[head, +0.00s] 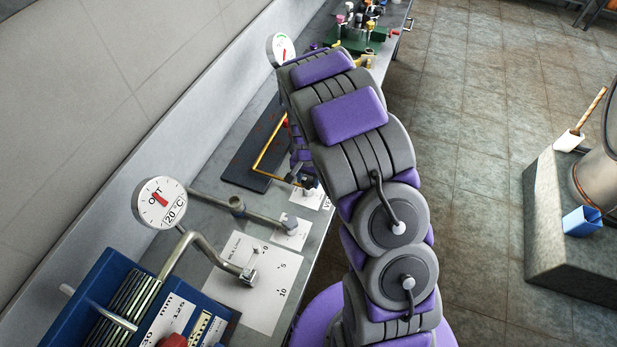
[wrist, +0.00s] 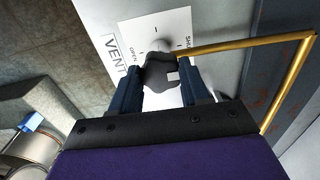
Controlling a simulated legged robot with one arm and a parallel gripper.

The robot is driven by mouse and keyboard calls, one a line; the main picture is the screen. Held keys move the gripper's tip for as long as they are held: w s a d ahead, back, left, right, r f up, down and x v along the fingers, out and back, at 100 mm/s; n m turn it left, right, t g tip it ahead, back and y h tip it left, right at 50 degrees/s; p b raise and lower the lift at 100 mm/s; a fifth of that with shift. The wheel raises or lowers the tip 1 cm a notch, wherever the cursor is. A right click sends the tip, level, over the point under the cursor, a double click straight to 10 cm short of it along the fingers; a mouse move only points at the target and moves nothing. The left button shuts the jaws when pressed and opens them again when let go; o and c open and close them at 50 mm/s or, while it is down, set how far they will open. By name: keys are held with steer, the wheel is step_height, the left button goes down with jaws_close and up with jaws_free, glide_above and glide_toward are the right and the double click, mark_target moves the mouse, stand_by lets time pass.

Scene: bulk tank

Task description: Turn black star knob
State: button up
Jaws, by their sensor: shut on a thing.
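The black star knob (wrist: 160,74) sits in the middle of the wrist view, over a white plate (wrist: 118,27) lettered VENT, OPEN and a partly hidden word starting SH. A small pale patch shows on the knob. My gripper (wrist: 161,80) has its two dark blue fingers on either side of the knob and is shut on it. In the head view my arm covers most of the gripper, and only part of the VENT plate (head: 326,202) shows beside the arm.
A yellow bent pipe (wrist: 299,80) runs close beside the knob.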

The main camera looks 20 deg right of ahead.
mark_target(308, 180)
steer(key=o, duration=1.1)
steer(key=shift+a, duration=0.1)
steer(key=shift+c, duration=0.2)
steer(key=shift+r, duration=0.1)
step_height(308, 180, up, 17)
steer(key=p, duration=0.1)
steer(key=shift+w, duration=0.1)
steer(key=shift+r, duration=0.1)
